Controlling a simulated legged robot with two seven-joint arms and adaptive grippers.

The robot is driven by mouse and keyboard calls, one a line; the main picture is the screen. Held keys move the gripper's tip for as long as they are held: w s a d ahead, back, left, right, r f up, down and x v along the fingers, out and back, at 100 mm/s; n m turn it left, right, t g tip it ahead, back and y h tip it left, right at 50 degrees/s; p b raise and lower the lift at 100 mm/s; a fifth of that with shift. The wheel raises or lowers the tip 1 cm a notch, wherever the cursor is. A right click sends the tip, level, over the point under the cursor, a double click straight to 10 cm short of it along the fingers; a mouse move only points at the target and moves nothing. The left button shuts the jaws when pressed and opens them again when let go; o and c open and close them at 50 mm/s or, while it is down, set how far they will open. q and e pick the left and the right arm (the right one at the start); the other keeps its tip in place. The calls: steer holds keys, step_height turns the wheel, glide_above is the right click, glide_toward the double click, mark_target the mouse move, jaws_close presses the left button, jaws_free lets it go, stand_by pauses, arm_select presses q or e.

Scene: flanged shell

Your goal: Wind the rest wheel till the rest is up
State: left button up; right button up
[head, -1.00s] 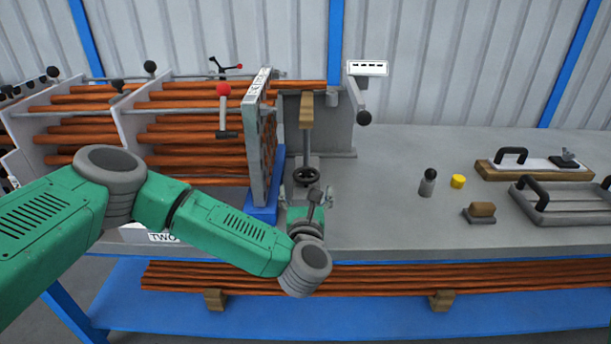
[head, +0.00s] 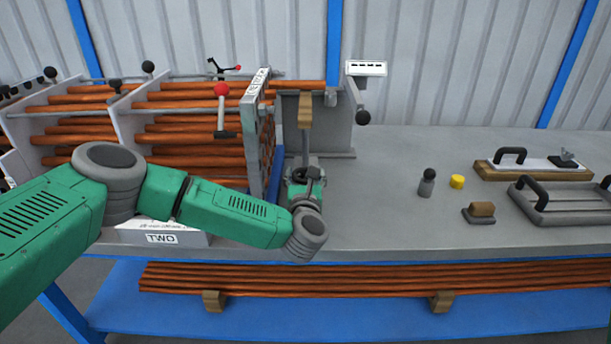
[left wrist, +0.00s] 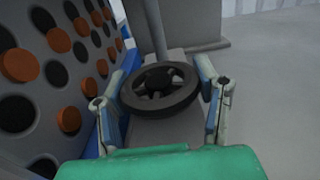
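The rest wheel is a dark spoked handwheel (left wrist: 160,86) at the foot of a grey post. In the head view it is mostly hidden behind my left gripper (head: 304,180). The rest is a tan wooden block (head: 305,110) on top of the post (head: 306,145), beside the tube sheet. In the left wrist view my left gripper (left wrist: 163,100) is open, with one finger on each side of the wheel's rim. I cannot tell whether the fingers touch the rim. My right gripper is not in view.
The perforated tube sheet (left wrist: 52,70) with orange tube ends stands close on the left. A red-knobbed lever (head: 222,90) is at its left. A grey bottle (head: 427,185), yellow cap (head: 457,181) and handled trays lie to the right. The bench (head: 380,215) between is clear.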

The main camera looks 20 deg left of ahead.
arm_select(q)
steer(key=shift+f+m+t+h+b, duration=0.15)
steer(key=shift+m+t+h+b, duration=0.15)
steer(key=shift+m+h+b, duration=1.15)
steer(key=shift+d+h, duration=0.1)
steer(key=shift+h, duration=0.95)
steer(key=o, duration=1.2)
steer(key=shift+s, duration=0.4)
steer(key=s, duration=1.1)
steer(key=shift+s, duration=0.1)
